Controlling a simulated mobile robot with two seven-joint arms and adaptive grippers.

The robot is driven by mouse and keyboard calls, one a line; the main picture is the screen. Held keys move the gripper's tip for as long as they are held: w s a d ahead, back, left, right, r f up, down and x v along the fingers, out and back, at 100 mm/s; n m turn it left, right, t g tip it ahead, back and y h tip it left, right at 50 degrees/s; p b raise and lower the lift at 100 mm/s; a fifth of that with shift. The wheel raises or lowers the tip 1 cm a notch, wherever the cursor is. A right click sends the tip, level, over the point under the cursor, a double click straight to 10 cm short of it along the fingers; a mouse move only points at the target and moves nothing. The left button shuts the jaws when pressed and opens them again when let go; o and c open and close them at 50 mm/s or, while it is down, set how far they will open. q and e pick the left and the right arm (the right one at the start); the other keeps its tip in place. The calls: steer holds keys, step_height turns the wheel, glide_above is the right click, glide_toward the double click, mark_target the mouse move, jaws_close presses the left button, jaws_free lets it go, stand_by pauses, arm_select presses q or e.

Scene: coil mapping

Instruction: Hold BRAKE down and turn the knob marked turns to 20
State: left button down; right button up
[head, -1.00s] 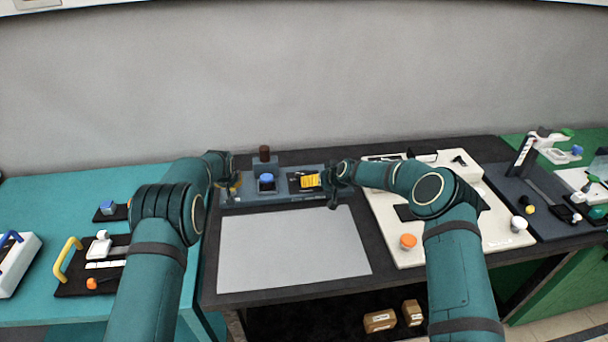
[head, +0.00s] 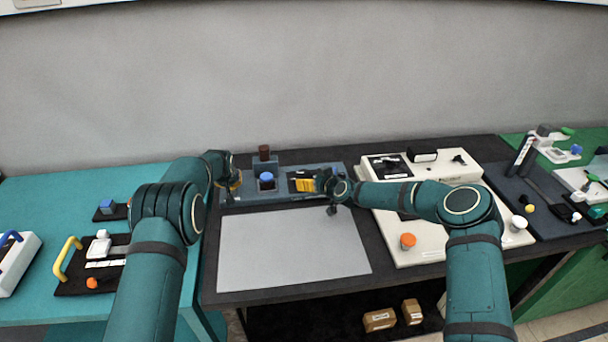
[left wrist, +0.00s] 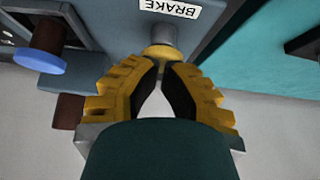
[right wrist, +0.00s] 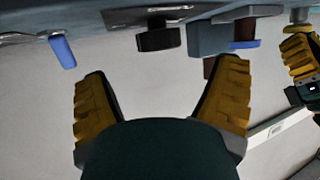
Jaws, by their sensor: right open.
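The blue-grey device (head: 340,187) stands at the back of the dark table. On its left end, a yellow button (left wrist: 160,51) on a grey stem sits by the BRAKE label (left wrist: 168,8). My left gripper (left wrist: 161,64) has its fingertips together at the button, seemingly touching it. My right gripper (head: 305,184) is over the device's black panel. In the right wrist view its fingers (right wrist: 158,85) are open and empty, with a dark round knob (right wrist: 158,38) ahead between them and apart from them. No turns marking or scale is readable.
A blue-capped knob (head: 266,177) and a brown knob (head: 264,152) stand between my grippers. A blue peg (right wrist: 62,50) shows left of the dark knob. A grey mat (head: 290,250) lies bare in front. A white board (head: 430,245) with an orange knob (head: 407,241) is at right.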

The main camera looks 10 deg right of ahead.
mark_target(305, 174)
steer(key=shift+x, duration=3.35)
steer(key=shift+f, duration=0.1)
